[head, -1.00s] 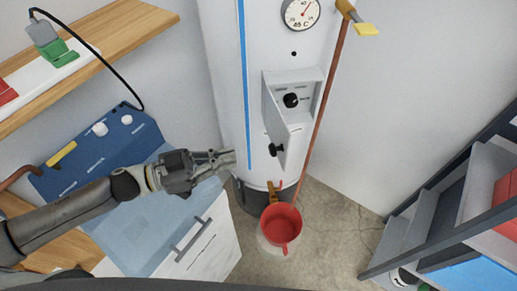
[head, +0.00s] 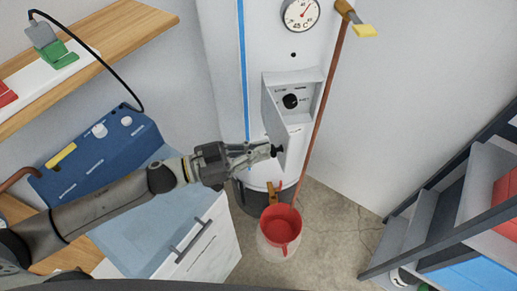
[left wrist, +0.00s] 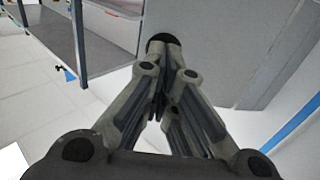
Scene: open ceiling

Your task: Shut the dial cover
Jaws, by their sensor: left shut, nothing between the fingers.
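The dial cover (head: 274,112) is a grey-white panel on the front of the white water heater. It stands swung open to the left of its recessed box, and the black dial (head: 290,101) is exposed inside. A small black knob (head: 277,151) sits low on the cover. My left gripper (head: 263,149) is shut and empty, with its tips at the knob; I cannot tell whether they touch it. In the left wrist view the dark round knob (left wrist: 162,41) shows just beyond the shut fingers (left wrist: 164,62). My right gripper is not in view.
A red bucket (head: 281,225) stands below the tank. A blue unit (head: 95,150) and a white drawer cabinet (head: 205,240) are at left, a grey shelf rack (head: 440,205) at right.

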